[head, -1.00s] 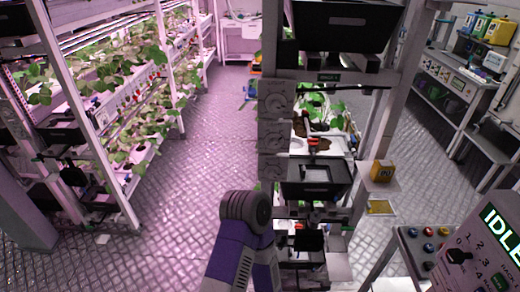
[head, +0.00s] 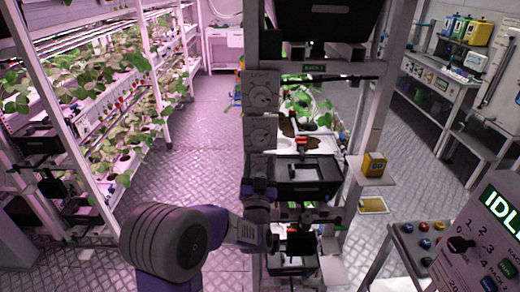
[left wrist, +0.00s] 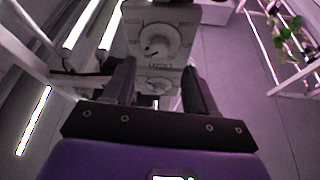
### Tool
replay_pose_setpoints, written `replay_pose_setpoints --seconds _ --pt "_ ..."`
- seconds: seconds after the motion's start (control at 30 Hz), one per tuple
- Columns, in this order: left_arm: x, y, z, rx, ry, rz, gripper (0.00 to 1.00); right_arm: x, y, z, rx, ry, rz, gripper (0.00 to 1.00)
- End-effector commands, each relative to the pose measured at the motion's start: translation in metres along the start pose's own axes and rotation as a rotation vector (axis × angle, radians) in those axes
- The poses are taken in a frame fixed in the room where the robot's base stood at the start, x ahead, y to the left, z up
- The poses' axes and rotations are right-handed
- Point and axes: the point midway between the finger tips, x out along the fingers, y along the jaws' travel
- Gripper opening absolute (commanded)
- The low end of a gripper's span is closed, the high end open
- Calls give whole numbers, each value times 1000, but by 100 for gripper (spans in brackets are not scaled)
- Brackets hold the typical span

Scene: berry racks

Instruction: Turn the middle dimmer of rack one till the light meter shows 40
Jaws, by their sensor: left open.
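Rack one's grey post in the head view carries a column of dimmer plates. The top dimmer (head: 264,95) and the middle dimmer (head: 262,134) show round dials. The lowest is largely hidden behind my left gripper (head: 258,187), which is in front of the post below the middle dimmer. In the left wrist view my left gripper (left wrist: 158,88) is open and empty. One dial (left wrist: 160,42) shows beyond its fingertips and another (left wrist: 157,84) between the fingers; I cannot tell which dimmers these are. A yellow box (head: 374,164), likely the light meter, stands on a small side shelf; its display is unreadable.
Black trays (head: 303,176) and plants fill the rack right of the post. A control panel (head: 490,235) reading IDLE stands at lower right. Planted shelves (head: 105,160) line the left. The floor (head: 200,165) between is clear.

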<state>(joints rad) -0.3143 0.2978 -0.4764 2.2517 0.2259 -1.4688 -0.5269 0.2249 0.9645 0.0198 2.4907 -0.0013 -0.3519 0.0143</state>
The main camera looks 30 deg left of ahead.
Motion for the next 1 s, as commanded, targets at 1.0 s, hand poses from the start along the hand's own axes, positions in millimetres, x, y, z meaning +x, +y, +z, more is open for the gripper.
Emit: replay_pose_setpoints --seconds 1.0 --pt "60 1 2 0 -5 5 22 -6 -2 0 0 0 0 92"
